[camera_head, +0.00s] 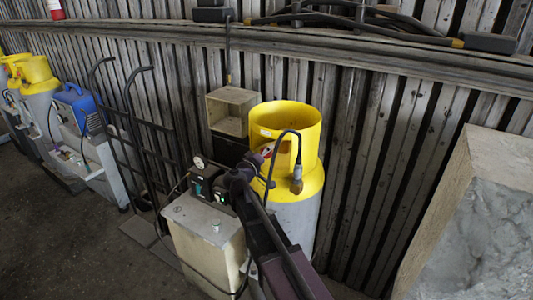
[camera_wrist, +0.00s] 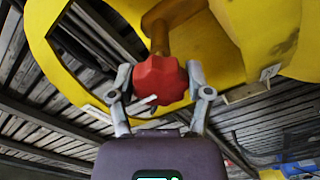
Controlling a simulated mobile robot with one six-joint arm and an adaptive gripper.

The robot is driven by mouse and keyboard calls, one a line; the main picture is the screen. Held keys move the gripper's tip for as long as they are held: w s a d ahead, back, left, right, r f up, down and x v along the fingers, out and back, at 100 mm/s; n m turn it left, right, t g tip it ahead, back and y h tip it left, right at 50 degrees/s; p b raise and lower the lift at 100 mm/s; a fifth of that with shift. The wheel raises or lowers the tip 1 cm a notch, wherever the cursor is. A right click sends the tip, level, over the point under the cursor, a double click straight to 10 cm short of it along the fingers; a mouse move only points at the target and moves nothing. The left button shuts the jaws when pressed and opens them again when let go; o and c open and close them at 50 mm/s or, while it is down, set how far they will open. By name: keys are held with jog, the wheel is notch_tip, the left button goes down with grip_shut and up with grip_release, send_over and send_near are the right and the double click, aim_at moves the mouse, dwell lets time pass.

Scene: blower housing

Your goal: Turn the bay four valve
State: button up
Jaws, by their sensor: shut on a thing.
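The valve is a red lobed knob (camera_wrist: 158,76) on a brass stem (camera_wrist: 160,38), inside the yellow collar (camera_wrist: 245,35) of a gas cylinder. In the wrist view my gripper (camera_wrist: 160,88) has one grey finger on each side of the knob and is shut on it. In the head view the grey cylinder (camera_head: 292,222) with its yellow collar (camera_head: 285,118) stands upright by the wall. My gripper (camera_head: 262,158) reaches the collar's opening from the front left. Only a little red shows there, and most of the knob is hidden. I cannot tell how far the valve is turned.
A beige unit with gauges (camera_head: 205,225) stands left of the cylinder, close to my arm. A black hose (camera_head: 290,133) hangs over the collar. A black hand truck (camera_head: 150,140), a blue-topped machine (camera_head: 82,110) and other yellow-topped cylinders (camera_head: 37,75) stand farther left. A concrete block (camera_head: 480,220) is at right.

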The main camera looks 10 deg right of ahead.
dwell(0.5)
jog(key=o, duration=1.1)
jog(key=shift+w, duration=0.1)
jog(key=shift+o, duration=0.2)
jog(key=v, duration=1.2)
